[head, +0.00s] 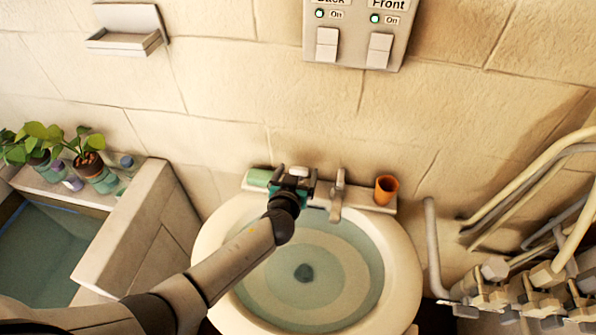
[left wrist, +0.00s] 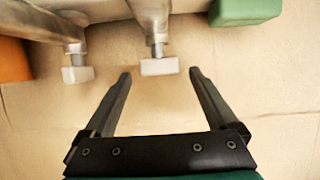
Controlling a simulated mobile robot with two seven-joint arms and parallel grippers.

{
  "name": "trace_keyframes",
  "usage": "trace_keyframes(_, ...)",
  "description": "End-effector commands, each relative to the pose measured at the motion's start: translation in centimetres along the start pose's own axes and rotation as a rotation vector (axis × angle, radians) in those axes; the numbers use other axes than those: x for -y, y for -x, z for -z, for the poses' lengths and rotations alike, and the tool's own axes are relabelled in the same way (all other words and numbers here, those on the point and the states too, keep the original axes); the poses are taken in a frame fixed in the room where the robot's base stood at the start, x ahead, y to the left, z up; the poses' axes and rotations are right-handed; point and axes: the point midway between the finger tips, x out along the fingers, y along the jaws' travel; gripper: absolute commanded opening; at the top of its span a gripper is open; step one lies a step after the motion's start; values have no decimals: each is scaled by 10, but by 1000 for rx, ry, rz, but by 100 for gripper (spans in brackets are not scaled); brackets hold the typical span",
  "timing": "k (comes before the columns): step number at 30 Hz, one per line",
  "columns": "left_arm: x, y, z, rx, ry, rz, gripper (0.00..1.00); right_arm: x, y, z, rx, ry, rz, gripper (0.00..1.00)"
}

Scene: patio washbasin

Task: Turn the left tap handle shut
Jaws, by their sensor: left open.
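The left tap handle is a pale block that shows between my fingers in the head view (head: 299,171) and ahead of them in the left wrist view (left wrist: 159,67). My left gripper (head: 293,182) is open over the back rim of the basin, at the left tap. In the left wrist view, its fingertips (left wrist: 160,73) stand on either side of the handle, with gaps on both sides. The left tap's body is mostly hidden by my gripper in the head view. The right tap (head: 338,195) stands beside it; its pale handle (left wrist: 77,75) is left of my fingers in the wrist view.
The round basin (head: 212,240) holds water. A green block (head: 259,178) lies left of the taps, and an orange cup (head: 386,189) stands right. Pipes and valves (head: 545,270) crowd the right side. A switch panel (head: 360,30) is on the wall above. Potted plants (head: 88,160) stand left.

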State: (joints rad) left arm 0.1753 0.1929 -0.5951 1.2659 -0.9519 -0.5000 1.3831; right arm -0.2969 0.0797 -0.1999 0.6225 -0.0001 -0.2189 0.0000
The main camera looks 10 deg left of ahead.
Motion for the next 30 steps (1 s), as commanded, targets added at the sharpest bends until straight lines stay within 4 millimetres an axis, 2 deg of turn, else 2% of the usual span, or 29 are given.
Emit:
trace_keyframes(6, -1, -11, 0, 0, 0, -1, 92, 0, -3, -4, 6, 0, 1, 36)
trace_keyframes(15, 0, -12, 0, 0, 0, -1, 92, 1, -2, -5, 8, 0, 1, 36)
trace_keyframes(30, 0, -12, 0, 0, 0, -1, 37, 0, -2, -5, 9, 0, 1, 36)
